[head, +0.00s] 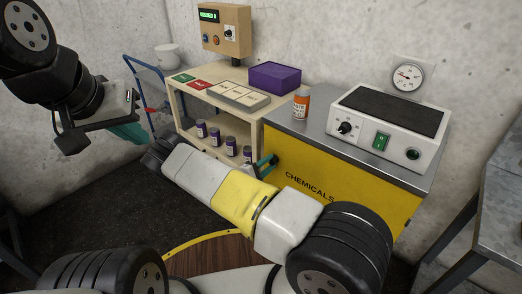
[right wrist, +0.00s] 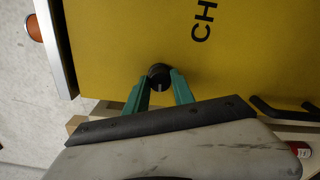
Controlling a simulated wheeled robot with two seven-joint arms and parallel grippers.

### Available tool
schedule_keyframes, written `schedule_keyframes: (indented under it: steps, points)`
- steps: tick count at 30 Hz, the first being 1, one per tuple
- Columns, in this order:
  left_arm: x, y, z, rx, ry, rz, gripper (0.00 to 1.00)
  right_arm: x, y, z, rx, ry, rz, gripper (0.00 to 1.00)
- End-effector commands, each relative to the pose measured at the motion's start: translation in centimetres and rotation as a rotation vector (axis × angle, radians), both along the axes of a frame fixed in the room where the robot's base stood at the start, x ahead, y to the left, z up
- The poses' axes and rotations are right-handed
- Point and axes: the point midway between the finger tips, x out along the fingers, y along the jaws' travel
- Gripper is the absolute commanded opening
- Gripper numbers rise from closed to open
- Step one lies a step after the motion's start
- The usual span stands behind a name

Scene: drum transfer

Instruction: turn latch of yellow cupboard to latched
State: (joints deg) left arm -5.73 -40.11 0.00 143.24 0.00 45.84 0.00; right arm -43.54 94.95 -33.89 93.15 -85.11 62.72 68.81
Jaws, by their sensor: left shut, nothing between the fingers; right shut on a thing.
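The yellow cupboard (head: 335,172), lettered CHEMICALS, stands under a grey top at the right. Its yellow front fills much of the right wrist view (right wrist: 115,45). The latch is a dark round knob (right wrist: 160,74) with a pale line on its face, between my right gripper's teal fingertips (right wrist: 160,84). The line runs about up-down in the right wrist view. In the head view my right gripper (head: 266,165) is at the cupboard's left front edge, and the latch is hard to make out there. My left gripper (head: 132,133) is shut and empty, in the air at the left, away from the cupboard.
A shelf unit (head: 190,95) with a purple box (head: 275,77) and several small jars stands at the left. A grey table (head: 500,190) is at the far right. A black handle (right wrist: 285,110) is near the latch.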

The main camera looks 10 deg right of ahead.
Motion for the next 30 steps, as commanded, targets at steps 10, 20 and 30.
schedule_keyframes:
  steps: [10,20,30]
  points:
    - [0.0,0.0,0.0,0.0,0.0,0.0,0.0,-0.02,0.05,-0.09,0.063,-0.078,0.002,0.0]
    - [0.0,0.0,0.0,0.0,0.0,0.0,0.0,-0.03,0.02,-0.08,0.069,-0.085,0.0,0.0]
    - [0.0,0.0,0.0,0.0,0.0,0.0,0.0,-0.02,0.01,-0.05,0.068,-0.085,0.0,0.52]
